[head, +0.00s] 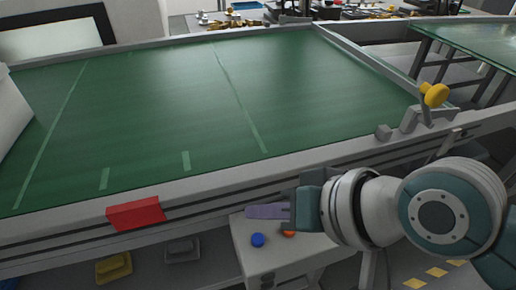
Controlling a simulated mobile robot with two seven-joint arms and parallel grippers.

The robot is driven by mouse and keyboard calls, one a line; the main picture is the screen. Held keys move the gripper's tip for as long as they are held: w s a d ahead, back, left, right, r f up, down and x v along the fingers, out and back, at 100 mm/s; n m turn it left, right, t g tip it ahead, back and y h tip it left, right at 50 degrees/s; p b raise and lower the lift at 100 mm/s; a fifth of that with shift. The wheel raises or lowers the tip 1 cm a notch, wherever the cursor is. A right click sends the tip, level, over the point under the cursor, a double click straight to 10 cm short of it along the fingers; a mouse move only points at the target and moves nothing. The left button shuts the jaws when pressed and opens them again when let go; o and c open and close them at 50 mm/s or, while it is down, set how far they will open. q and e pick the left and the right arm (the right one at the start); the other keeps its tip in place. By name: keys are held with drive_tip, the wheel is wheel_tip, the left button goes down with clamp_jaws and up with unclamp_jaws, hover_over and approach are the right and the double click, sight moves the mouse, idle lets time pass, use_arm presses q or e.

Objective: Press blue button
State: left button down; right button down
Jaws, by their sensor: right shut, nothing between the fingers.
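The blue button (257,240) is a small round knob on the top of a light grey box below the conveyor's front edge. An orange-red button (288,233) sits to its right, partly hidden by my right gripper. My right gripper (252,211) comes in from the right with its fingers pointing left. It is shut and empty. In the picture its fingertips are just above the blue button, and a gap shows between them. My left gripper is out of view.
A green conveyor belt (150,110) with a grey frame fills the middle. A red block (136,214) is on its front rail. A yellow knob (435,95) stands on the right rail. A yellow pedal (114,267) and a grey pedal (182,249) are below.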

sight(258, 240)
wheel_tip(258, 240, down, 4)
drive_tip(key=b, duration=0.3)
drive_tip(key=shift+f, duration=0.45)
idle(1.1)
idle(0.4)
drive_tip(key=shift+f+b, duration=0.3)
drive_tip(key=shift+b, duration=0.05)
drive_tip(key=shift+f, duration=0.1)
